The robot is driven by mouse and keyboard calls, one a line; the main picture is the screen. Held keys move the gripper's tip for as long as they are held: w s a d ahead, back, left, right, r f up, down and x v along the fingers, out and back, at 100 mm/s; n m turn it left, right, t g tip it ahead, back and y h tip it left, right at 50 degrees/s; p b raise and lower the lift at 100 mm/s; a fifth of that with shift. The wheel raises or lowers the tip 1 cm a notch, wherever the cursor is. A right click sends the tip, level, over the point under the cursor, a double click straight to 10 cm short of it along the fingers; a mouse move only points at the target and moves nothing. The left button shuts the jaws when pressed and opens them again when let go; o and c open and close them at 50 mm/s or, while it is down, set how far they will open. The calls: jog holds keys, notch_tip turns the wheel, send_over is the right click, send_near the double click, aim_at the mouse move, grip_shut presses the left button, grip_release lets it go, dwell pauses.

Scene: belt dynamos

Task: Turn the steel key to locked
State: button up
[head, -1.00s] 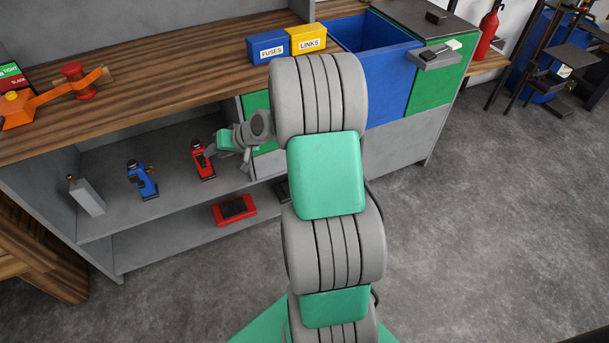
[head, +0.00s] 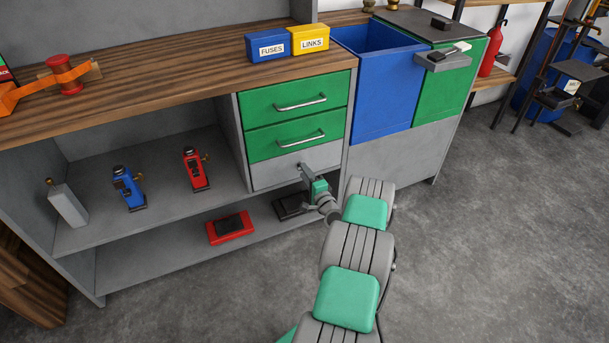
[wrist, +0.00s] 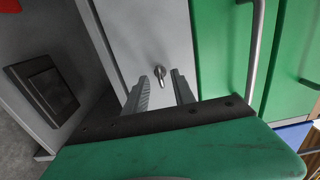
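The steel key (wrist: 160,76) sticks out of the plain grey drawer front (wrist: 155,30) in the wrist view. In the head view that grey front (head: 275,172) is the lowest, under two green drawers, and the key is small and hard to make out by my gripper. My gripper (head: 304,170) is at the right part of the grey front. In the wrist view my gripper (wrist: 159,80) is open, its two fingers on either side of the key with gaps visible. I cannot tell how deep the key lies between them, or which position it is turned to.
The upper green drawer (head: 290,98) and lower green drawer (head: 290,136) have bar handles; the lower one's handle (wrist: 256,50) is close to my gripper. A blue bin (head: 375,85) stands at the right. A dark box (head: 291,206) lies on the bottom shelf.

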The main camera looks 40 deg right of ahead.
jog(key=shift+w+d, duration=0.15)
jog(key=shift+w, duration=0.3)
grip_shut()
dwell(0.3)
